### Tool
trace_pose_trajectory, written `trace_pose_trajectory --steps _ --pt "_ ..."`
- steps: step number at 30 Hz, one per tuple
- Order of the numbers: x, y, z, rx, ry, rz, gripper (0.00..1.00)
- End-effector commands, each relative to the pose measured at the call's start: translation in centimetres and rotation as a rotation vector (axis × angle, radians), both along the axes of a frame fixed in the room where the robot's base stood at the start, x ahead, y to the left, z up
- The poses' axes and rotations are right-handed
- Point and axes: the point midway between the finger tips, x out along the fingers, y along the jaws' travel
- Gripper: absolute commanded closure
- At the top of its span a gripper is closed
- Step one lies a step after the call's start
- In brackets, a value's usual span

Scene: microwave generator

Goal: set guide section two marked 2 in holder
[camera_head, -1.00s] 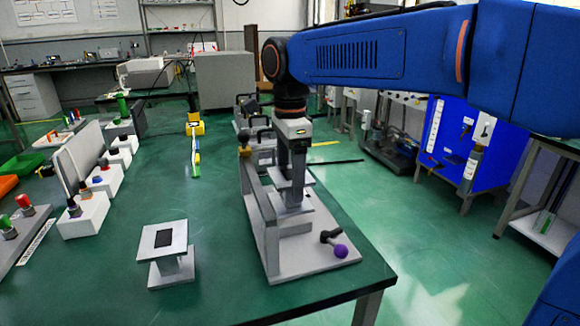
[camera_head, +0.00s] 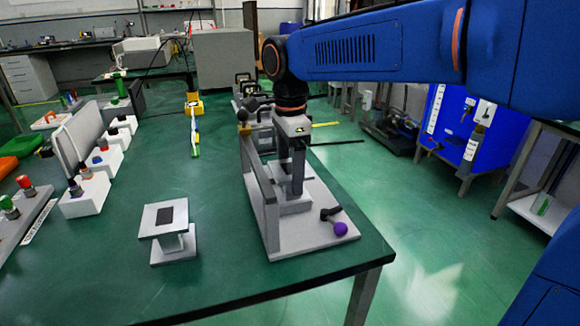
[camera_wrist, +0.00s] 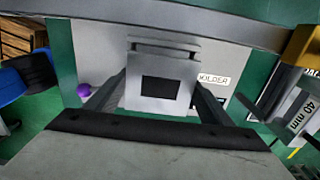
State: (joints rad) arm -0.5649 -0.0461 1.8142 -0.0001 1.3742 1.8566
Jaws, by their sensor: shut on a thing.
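My gripper (camera_head: 293,172) is shut on a grey guide section (camera_wrist: 158,104), a block with flanges and a black square patch. In the wrist view the section sits between my two fingers. No number is readable on it. In the head view its lower plate (camera_head: 296,206) is low over the holder, and I cannot tell whether it touches the base. The holder (camera_head: 318,239) is a grey base with an upright wall on its left and a black lever with a purple knob (camera_head: 341,229). A "HOLDER" label (camera_wrist: 214,79) shows in the wrist view.
A similar grey flanged piece with a black patch (camera_head: 166,222) stands on the green table, left of the holder. Clamps with black handles (camera_head: 247,90) stand behind the holder. White blocks with coloured knobs (camera_head: 88,190) line the left. The table between is clear.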

Motion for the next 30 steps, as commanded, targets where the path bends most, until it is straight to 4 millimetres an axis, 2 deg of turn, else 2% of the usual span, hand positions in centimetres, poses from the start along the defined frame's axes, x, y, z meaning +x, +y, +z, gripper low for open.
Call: trace_pose_trajectory --steps 7,8,10,11,22,26,30 --pt "0.0 0.0 0.0 0.0 -0.001 0.0 0.63" --pt "0.0 0.0 0.0 0.0 -0.001 0.0 0.23" --pt "0.0 0.0 0.0 0.0 -0.001 0.0 0.06" --pt "0.0 0.0 0.0 0.0 -0.001 0.0 0.03" --pt "0.0 0.0 0.4 0.0 -0.001 0.0 0.03" --pt "0.1 0.0 1.9 0.002 -0.002 0.0 0.03" --pt "0.1 0.0 4.5 0.002 -0.003 0.0 0.03"
